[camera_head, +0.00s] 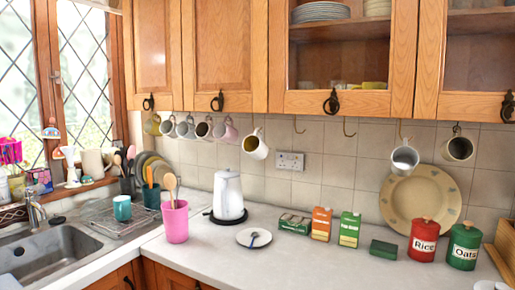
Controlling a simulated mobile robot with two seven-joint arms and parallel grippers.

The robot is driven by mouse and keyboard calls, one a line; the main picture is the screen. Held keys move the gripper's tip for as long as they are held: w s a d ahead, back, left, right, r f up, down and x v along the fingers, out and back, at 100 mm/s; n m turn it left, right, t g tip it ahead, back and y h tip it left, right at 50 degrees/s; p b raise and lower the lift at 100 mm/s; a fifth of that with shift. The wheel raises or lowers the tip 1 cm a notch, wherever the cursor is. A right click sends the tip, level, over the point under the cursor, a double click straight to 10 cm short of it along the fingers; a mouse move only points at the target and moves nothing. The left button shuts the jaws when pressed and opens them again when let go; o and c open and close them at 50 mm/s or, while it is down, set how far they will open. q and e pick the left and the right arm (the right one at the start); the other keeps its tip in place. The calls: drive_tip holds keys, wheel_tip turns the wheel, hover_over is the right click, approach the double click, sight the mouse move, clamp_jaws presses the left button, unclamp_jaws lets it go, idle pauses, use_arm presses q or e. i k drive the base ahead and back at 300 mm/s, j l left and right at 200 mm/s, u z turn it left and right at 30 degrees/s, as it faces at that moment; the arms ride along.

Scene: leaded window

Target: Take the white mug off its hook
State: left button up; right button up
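Several mugs hang from hooks under the wooden wall cupboards. A white mug (255,146) with a brownish inside hangs tilted near the middle, apart from the others. A pale grey-white mug (405,158) hangs further right, in front of a large plate. Beside it hangs a mug with a dark inside (458,149). To the left hang a yellowish mug (152,124), a pale mug (186,129), a dark-lined mug (204,129) and a pink mug (225,131). Neither of my grippers shows in the head view.
On the worktop stand a white kettle (228,196), a pink utensil pot (174,222), a small plate (254,238), cartons (321,224), a red rice tin (423,241) and a green oats tin (463,246). A sink (50,252) is at left.

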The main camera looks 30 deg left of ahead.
sight(253, 146)
drive_tip(key=j+z, duration=0.15)
drive_tip(key=z, duration=0.45)
drive_tip(key=j+z, duration=0.3)
drive_tip(key=j, duration=0.25)
drive_tip(key=j+z, duration=0.3)
drive_tip(key=j, duration=0.25)
drive_tip(key=k, duration=0.05)
